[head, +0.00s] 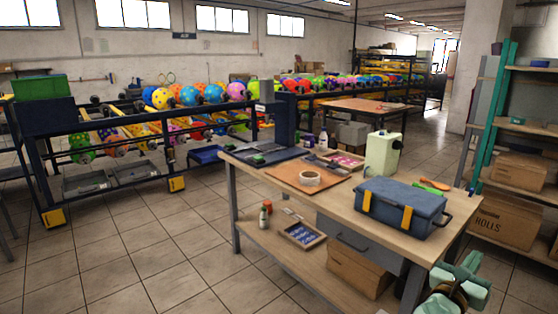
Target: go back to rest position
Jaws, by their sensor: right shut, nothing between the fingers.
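My right gripper (458,282), pale green, shows at the bottom right corner, in front of the near right end of the workbench (285,198). It is shut and holds nothing. It is apart from the toolbox and the other things on the bench top. The lower part of my right arm is cut off by the frame edge. My left gripper is not in the head view.
The bench carries a blue toolbox (402,206), a pale green canister (383,154) and a tape roll (308,178). Shelves with cardboard boxes (505,218) stand at the right. A balloon machine (108,150) runs along the left. The tiled floor (150,260) at front left is clear.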

